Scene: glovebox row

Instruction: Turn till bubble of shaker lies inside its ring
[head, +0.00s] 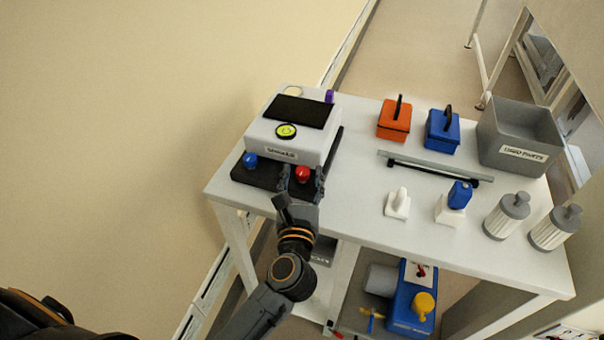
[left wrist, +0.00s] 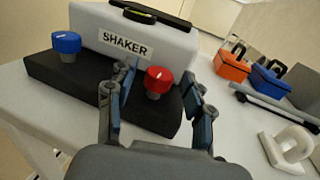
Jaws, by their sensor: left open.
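The white shaker (head: 290,143) sits on a black base at the left end of the white table. Its label reads SHAKER in the left wrist view (left wrist: 126,45). A round yellow-green bubble level (head: 286,131) lies on its top; the bubble looks near the middle, but it is too small to be sure. A blue knob (head: 250,160) is at the left front and a red knob (head: 302,174) at the right front. My left gripper (left wrist: 160,84) is open, its fingers on either side of the red knob (left wrist: 159,80). Contact cannot be told. My right gripper is not in view.
An orange box (head: 394,121) and a blue box (head: 442,131) stand right of the shaker, with a grey bin (head: 520,135) beyond. A grey bar (head: 430,167), white stands and grey-white cylinders (head: 506,214) occupy the right side. A lower shelf holds a blue machine (head: 412,302).

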